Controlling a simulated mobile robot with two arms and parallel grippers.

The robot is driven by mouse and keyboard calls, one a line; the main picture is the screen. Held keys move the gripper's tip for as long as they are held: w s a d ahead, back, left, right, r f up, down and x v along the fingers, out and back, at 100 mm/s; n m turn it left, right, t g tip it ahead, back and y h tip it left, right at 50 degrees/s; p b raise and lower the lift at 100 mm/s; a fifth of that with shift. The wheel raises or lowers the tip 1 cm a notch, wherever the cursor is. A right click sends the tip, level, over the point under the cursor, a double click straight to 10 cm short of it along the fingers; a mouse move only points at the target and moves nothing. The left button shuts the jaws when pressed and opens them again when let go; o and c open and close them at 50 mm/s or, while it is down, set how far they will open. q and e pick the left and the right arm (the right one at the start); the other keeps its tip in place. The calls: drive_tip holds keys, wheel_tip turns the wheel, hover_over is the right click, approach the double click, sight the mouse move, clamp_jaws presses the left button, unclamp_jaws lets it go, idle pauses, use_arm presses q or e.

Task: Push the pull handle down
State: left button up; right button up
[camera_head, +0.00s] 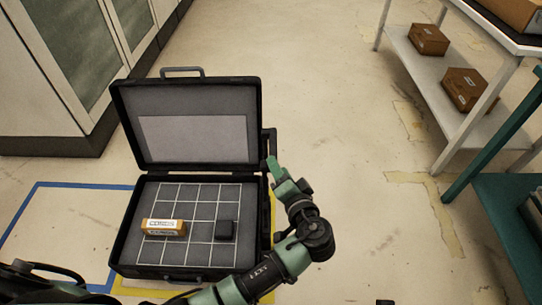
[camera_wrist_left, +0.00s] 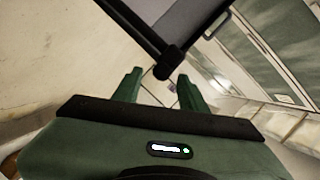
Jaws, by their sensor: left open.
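A black case (camera_head: 119,228) stands open on the floor, its lid (camera_head: 180,97) raised at the back. A black handle-like bar (camera_head: 269,140) shows at the right side of the case, near the lid; I take it for the pull handle. A grey handle (camera_head: 183,71) stands up from the lid's top edge. My left gripper (camera_head: 273,168) is open, just right of the case and close below that bar. In the left wrist view, a dark corner-like part (camera_wrist_left: 168,62) shows just beyond the open fingertips; I cannot tell whether they touch.
Inside the case, an orange-white box (camera_head: 163,227) and a small black block (camera_head: 226,230) lie on a gridded base. White cabinets (camera_head: 60,60) stand at left. A shelf (camera_head: 445,80) with brown boxes stands at right. The floor right of the case is clear.

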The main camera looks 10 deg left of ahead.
sight(272, 152)
use_arm(q)
drive_tip(key=x, duration=0.5)
drive_tip(key=b+x, duration=0.1)
drive_tip(key=x, duration=0.1)
drive_tip(key=shift+w+r, duration=0.25)
drive_tip(key=shift+w, duration=0.15)
use_arm(e)
drive_tip(key=v, duration=0.3)
drive_tip(key=shift+w+d+r, duration=0.1)
drive_tip(key=shift+w+r, duration=0.05)
drive_tip(key=shift+w, duration=0.1)
use_arm(q)
clamp_jaws()
idle(0.6)
